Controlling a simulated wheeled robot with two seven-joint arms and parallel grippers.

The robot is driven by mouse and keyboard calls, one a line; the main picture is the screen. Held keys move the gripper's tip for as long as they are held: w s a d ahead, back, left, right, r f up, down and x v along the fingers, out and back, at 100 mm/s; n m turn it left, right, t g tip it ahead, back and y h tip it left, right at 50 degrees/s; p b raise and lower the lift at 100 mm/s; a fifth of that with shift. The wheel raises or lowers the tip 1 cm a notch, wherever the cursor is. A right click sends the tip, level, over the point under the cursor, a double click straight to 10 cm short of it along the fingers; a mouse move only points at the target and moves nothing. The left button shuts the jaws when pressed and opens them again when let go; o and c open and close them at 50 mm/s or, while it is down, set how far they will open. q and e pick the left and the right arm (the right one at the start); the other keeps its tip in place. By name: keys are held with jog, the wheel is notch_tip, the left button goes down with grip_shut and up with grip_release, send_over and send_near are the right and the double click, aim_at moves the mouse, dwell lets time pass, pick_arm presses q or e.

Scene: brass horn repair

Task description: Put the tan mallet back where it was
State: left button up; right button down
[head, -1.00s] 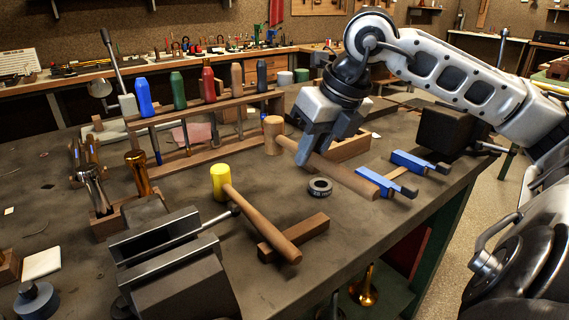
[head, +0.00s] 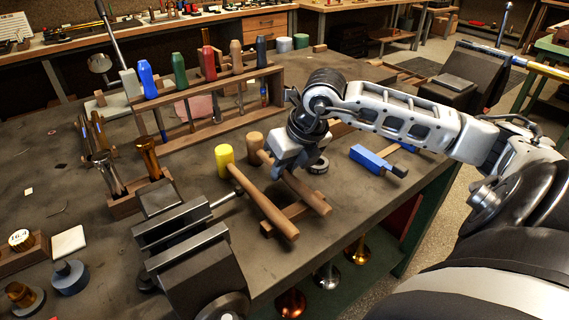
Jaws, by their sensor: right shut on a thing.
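The tan mallet (head: 311,195) has a tan head (head: 254,147) and a wooden handle. My right gripper (head: 281,168) is shut on its handle near the head. It lies beside the yellow-headed mallet (head: 250,188), roughly parallel and to its right. The handle's lower end is over the right part of a wooden rest (head: 268,226); I cannot tell whether it touches. The yellow mallet's handle crosses the left part of the same rest. My left gripper is not in view.
A dark tape ring (head: 320,166) sits just right of my right gripper. Blue clamps (head: 373,159) lie further right. A vise (head: 190,255) stands at front left. A wooden rack (head: 215,112) with several coloured-handled tools stands behind.

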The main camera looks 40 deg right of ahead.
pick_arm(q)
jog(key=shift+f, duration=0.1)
pick_arm(e)
jog(key=c, duration=1.3)
grip_release()
pick_arm(q)
jog(key=b, duration=0.2)
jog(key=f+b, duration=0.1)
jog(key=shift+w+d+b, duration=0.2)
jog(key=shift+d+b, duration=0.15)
pick_arm(e)
jog(key=v, duration=1.2)
